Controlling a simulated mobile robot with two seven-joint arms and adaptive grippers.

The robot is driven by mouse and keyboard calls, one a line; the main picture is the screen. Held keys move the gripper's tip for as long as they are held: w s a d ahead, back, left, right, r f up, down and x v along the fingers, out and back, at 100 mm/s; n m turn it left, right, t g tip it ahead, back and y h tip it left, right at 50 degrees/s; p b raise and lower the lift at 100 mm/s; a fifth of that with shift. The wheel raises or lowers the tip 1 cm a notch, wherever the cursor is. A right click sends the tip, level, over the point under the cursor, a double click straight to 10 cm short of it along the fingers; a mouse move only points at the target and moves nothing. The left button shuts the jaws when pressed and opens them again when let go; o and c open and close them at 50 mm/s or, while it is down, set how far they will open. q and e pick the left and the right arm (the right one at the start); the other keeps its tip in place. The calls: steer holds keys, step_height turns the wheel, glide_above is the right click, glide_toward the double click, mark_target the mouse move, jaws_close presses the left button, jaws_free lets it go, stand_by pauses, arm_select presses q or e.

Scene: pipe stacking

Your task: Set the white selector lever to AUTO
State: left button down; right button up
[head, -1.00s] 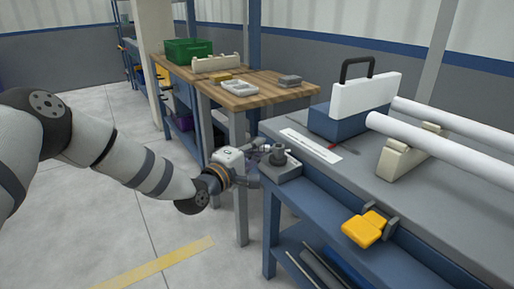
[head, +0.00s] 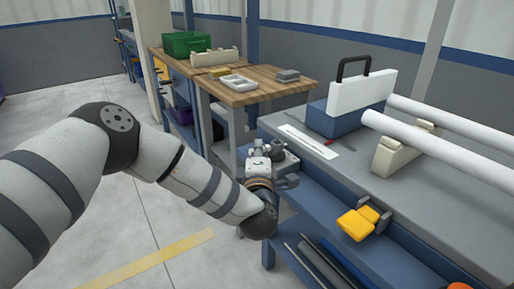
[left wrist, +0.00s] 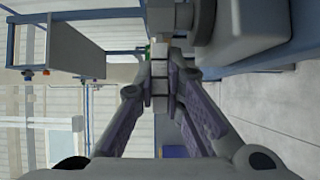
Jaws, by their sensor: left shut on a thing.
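The selector is a grey box (head: 286,166) with a dark round knob on top, at the near left corner of the grey workbench. My left gripper (head: 257,150) is right beside it, at its left, partly covering it in the head view. In the left wrist view, the fingers (left wrist: 160,80) are closed on a narrow pale bar, the white lever (left wrist: 160,22), which runs up beside the round grey hub (left wrist: 201,22). The lever itself is hard to make out in the head view. No AUTO marking can be read. My right gripper is not in view.
The workbench (head: 330,165) carries a white-and-blue case (head: 350,103), white pipes (head: 455,123) on a cream support and a yellow clamp-like part (head: 358,223) at the front edge. A wooden table (head: 262,92) with trays stands behind. Open floor lies left.

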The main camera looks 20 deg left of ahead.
arm_select(q)
steer(key=shift+s+d+n+g+y, duration=0.2)
steer(key=shift+n+g+y, duration=0.3)
steer(key=shift+y, duration=0.4)
steer(key=c, duration=1.7)
jaws_free()
steer(key=shift+o, duration=0.2)
steer(key=v, duration=1.2)
steer(key=shift+f, duration=0.2)
